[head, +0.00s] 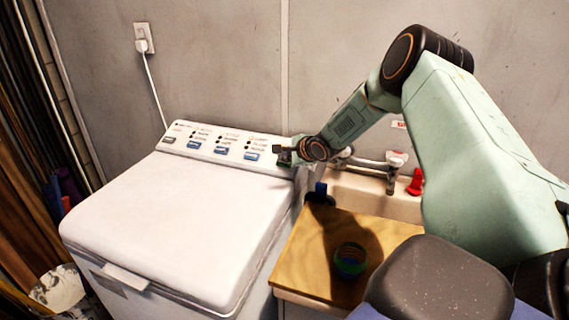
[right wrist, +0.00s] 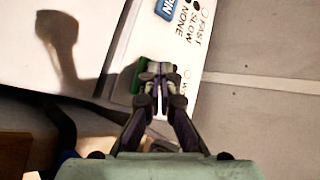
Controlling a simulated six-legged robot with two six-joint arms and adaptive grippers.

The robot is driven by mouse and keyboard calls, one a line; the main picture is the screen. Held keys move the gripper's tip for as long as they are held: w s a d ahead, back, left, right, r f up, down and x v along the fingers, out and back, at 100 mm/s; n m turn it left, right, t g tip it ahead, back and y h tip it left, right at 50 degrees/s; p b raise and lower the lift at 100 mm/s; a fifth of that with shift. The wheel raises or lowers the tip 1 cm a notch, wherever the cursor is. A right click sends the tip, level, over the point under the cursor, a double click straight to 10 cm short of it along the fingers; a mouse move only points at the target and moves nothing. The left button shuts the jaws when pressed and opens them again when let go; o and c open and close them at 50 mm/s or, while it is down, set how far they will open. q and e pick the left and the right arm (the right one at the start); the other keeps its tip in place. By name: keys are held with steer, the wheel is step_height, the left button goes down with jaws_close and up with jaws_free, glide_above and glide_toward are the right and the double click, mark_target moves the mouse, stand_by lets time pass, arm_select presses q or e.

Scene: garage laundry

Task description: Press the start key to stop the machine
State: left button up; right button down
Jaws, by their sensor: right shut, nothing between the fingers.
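The white washing machine (head: 165,225) stands at the left with its lid down. Its control panel (head: 185,147) runs along the back, with blue keys (head: 221,152), a grey key (head: 169,140) and printed labels. My right gripper (head: 285,149) is shut and empty at the panel's right end. In the right wrist view its closed fingertips (right wrist: 157,70) are over the panel, beside a green key (right wrist: 138,78) that they partly cover. I cannot tell whether they touch it. A blue key (right wrist: 165,8) shows at the top. My left gripper is not in view.
A wooden counter (head: 315,255) right of the machine holds a green-blue round object (head: 349,261). Behind it are a tap (head: 394,170) and a red bottle (head: 415,182). A plugged socket (head: 144,38) is on the wall. The machine's lid is clear.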

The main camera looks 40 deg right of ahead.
steer(key=shift+s+a+r, duration=0.15)
steer(key=shift+a+r, duration=0.05)
steer(key=shift+a, duration=0.05)
steer(key=shift+d+f, duration=0.15)
steer(key=shift+f, duration=0.05)
stand_by(0.4)
steer(key=shift+b, duration=0.3)
steer(key=shift+f+b, duration=0.2)
steer(key=shift+b, duration=0.15)
steer(key=shift+d, duration=0.1)
steer(key=shift+f, duration=0.2)
